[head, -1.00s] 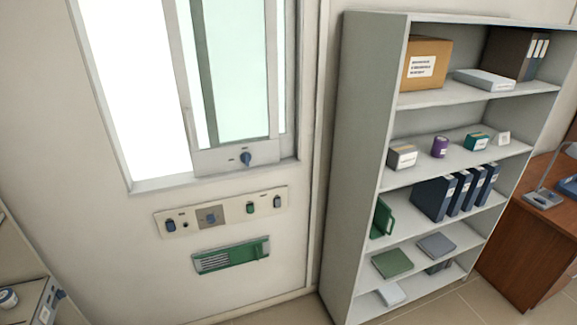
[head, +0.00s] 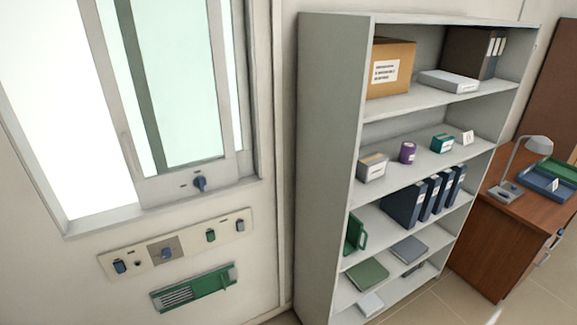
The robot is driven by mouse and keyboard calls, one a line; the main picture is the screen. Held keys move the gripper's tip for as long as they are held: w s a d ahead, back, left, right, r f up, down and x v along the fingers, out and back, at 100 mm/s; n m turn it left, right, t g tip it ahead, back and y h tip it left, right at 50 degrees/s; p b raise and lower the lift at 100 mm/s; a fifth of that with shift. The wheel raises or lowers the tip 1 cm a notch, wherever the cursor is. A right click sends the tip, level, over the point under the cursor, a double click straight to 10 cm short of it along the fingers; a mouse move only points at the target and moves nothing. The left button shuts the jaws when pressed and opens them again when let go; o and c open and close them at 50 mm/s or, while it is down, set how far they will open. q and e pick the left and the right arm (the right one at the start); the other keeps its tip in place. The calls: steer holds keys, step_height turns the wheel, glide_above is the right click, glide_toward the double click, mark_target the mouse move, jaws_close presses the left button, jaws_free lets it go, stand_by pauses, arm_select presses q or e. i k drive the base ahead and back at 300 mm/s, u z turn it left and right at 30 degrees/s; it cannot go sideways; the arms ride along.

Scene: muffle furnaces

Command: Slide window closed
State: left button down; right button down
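The window (head: 72,222) is in the wall at the left of the head view. Its sliding sash (head: 222,90), with a grey frame and pale green glass, stands at the right side of the opening. The left part of the opening is bright white with no sash across it. A blue knob (head: 200,184) sits on the sash's bottom rail, and a slim vertical handle (head: 127,155) shows on its left edge. The window's top is cut off by the picture edge. Neither of my grippers shows in the head view.
A switch panel (head: 190,247) and a green-and-grey vent plate (head: 205,284) are on the wall below the window. A tall grey shelf (head: 322,150) with boxes and binders stands right of it. A wooden desk (head: 490,246) with a lamp is farther right. Some floor shows at bottom right.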

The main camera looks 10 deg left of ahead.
mark_target(167, 186)
steer(key=z, duration=0.25)
steer(key=i, duration=1.35)
steer(key=u, duration=0.5)
